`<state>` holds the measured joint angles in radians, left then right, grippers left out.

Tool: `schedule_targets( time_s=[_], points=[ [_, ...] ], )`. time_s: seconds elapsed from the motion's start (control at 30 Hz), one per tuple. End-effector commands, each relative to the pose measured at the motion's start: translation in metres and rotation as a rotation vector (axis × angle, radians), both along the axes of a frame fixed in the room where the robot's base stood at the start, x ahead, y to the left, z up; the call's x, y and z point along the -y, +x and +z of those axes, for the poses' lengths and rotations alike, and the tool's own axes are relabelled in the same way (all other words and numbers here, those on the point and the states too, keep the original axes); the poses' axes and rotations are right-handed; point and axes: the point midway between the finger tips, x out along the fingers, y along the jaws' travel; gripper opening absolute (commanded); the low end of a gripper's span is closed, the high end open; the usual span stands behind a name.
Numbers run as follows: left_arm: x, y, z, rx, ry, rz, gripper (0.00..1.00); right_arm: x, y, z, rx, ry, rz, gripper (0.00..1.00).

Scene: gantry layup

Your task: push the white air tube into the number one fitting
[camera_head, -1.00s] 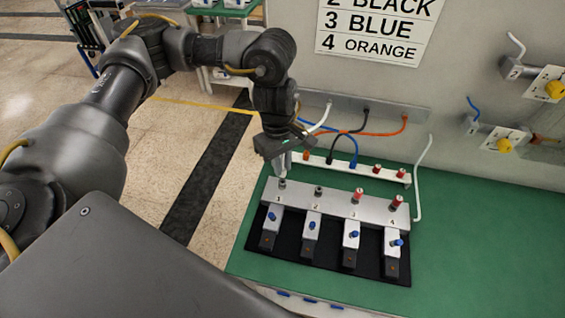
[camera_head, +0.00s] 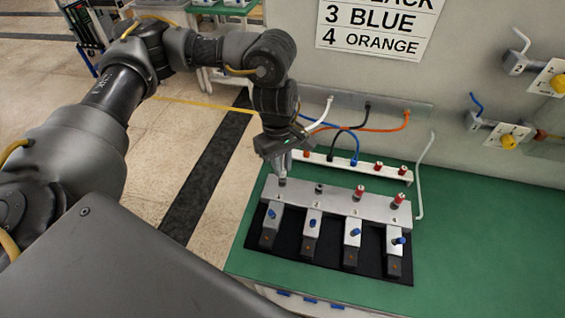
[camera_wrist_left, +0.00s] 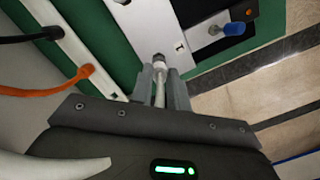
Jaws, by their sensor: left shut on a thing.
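My left gripper (camera_head: 281,165) is above the number one end of the grey fitting block (camera_head: 338,203). In the left wrist view its two fingers (camera_wrist_left: 161,84) are shut on the white air tube (camera_wrist_left: 160,95), which runs between them. The tube's tip meets the number one fitting (camera_wrist_left: 158,58), a grey collar beside the printed 1; how deep it sits cannot be told. The tube's upper length (camera_head: 322,116) rises to the wall strip in the head view. My right gripper is not in view.
Black (camera_head: 338,142), blue (camera_head: 354,150) and orange (camera_head: 385,128) tubes hang from the wall strip close behind the gripper. A white rack (camera_head: 325,159) stands behind the block. Blue-knobbed valves (camera_head: 312,224) line its front. The green table (camera_head: 470,250) is clear at right.

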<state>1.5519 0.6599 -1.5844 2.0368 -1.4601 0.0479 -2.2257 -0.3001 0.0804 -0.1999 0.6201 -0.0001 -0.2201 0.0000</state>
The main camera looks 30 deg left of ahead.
Motion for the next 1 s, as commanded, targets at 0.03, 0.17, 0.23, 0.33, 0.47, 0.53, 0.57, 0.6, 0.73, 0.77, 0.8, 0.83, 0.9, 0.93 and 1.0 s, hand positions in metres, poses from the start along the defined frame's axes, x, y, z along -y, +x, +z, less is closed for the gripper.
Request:
schedule_targets(
  time_s=[0.03, 0.17, 0.23, 0.33, 0.47, 0.53, 0.57, 0.6, 0.73, 0.77, 0.8, 0.83, 0.9, 0.93, 1.0],
  points=[
    [0.0, 0.0, -0.003, 0.0, 0.0, 0.0, 0.0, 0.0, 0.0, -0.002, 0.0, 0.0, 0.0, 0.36],
    [0.0, 0.0, -0.006, 0.0, 0.0, 0.0, 0.0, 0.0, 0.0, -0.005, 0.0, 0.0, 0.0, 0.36],
    [0.0, 0.0, -0.008, 0.0, 0.0, 0.0, 0.0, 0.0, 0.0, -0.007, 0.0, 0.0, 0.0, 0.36],
    [0.0, 0.0, -0.01, 0.0, 0.0, 0.0, 0.0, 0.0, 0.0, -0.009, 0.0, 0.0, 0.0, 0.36],
    [0.0, 0.0, -0.014, -0.001, 0.0, 0.0, 0.0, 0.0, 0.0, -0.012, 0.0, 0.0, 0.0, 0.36],
    [0.0, 0.0, -0.013, -0.001, 0.0, 0.0, 0.19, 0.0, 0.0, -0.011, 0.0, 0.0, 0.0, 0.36],
    [0.0, 0.0, -0.013, -0.001, 0.0, 0.0, 0.23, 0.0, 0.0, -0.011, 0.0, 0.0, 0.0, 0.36],
    [0.0, 0.0, -0.013, -0.001, 0.0, 0.0, 0.29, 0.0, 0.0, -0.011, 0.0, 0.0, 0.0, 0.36],
    [0.0, 0.0, -0.013, -0.001, 0.0, 0.0, 0.42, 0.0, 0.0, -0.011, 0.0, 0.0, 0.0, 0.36],
    [0.0, 0.0, -0.013, -0.001, 0.0, 0.0, 0.42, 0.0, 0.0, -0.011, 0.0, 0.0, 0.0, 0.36],
    [0.0, 0.0, -0.013, 0.0, 0.0, 0.0, 0.42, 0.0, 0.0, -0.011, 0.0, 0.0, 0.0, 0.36],
    [0.0, 0.0, -0.013, 0.0, 0.0, 0.0, 0.42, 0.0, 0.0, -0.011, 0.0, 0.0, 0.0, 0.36],
    [0.0, 0.0, -0.013, 0.0, 0.0, 0.0, 0.42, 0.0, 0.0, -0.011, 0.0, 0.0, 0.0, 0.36],
    [0.0, 0.0, -0.012, 0.0, 0.0, 0.0, 0.42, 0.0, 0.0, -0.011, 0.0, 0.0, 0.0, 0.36],
    [0.0, 0.0, -0.011, 0.0, 0.0, 0.0, 0.42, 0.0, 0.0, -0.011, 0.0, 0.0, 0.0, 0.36]
  ],
)
